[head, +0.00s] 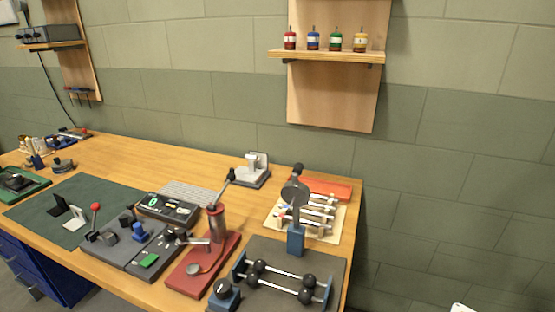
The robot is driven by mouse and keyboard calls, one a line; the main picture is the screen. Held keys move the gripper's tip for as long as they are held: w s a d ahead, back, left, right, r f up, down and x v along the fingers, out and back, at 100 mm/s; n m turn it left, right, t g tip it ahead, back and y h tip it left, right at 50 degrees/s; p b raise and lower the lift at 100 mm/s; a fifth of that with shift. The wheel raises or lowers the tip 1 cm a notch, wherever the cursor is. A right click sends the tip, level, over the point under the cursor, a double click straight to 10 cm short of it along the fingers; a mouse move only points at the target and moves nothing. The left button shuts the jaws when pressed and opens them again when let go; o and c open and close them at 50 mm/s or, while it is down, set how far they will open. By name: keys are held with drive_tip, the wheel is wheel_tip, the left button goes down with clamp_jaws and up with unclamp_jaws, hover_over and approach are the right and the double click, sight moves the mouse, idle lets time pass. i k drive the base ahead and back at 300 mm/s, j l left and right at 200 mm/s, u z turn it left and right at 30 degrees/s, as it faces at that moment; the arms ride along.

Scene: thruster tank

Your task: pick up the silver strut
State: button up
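Several silver rod-shaped parts, any of which may be the silver strut (318,214), lie side by side on a wooden rack at the right end of the workbench. The rack rests on a cream mat (334,236). The parts are small in this view, and I cannot tell which one is the strut. A blue stand with a dark round head (295,194) partly hides their left ends. My gripper is not in view.
In front of the rack, a dark mat holds a blue-ended frame with silver rods and black balls (307,296). A red base with an upright cylinder (217,222) stands left of it. A red-orange box (330,187) lies behind the rack. The bench's right edge is close.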

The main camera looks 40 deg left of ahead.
sight(251, 171)
drive_tip(key=i+j+u, duration=0.1)
drive_tip(key=i+u, duration=0.15)
drive_tip(key=i, duration=0.2)
drive_tip(key=i+u, duration=0.25)
drive_tip(key=i, duration=0.25)
drive_tip(key=i+l+u, duration=0.1)
drive_tip(key=i+u, duration=0.2)
drive_tip(key=i+l+u, duration=0.1)
drive_tip(key=i+u, duration=0.25)
drive_tip(key=l+u, duration=0.25)
drive_tip(key=u, duration=0.15)
drive_tip(key=k+l+u, duration=0.1)
drive_tip(key=u, duration=0.3)
drive_tip(key=k+l+u, duration=0.15)
drive_tip(key=l+u, duration=0.15)
drive_tip(key=u, duration=0.15)
drive_tip(key=k+l+u, duration=0.2)
drive_tip(key=u, duration=0.2)
drive_tip(key=k+l+u, duration=0.15)
drive_tip(key=u, duration=0.3)
drive_tip(key=k+u, duration=0.4)
drive_tip(key=i+l, duration=0.1)
drive_tip(key=i, duration=0.35)
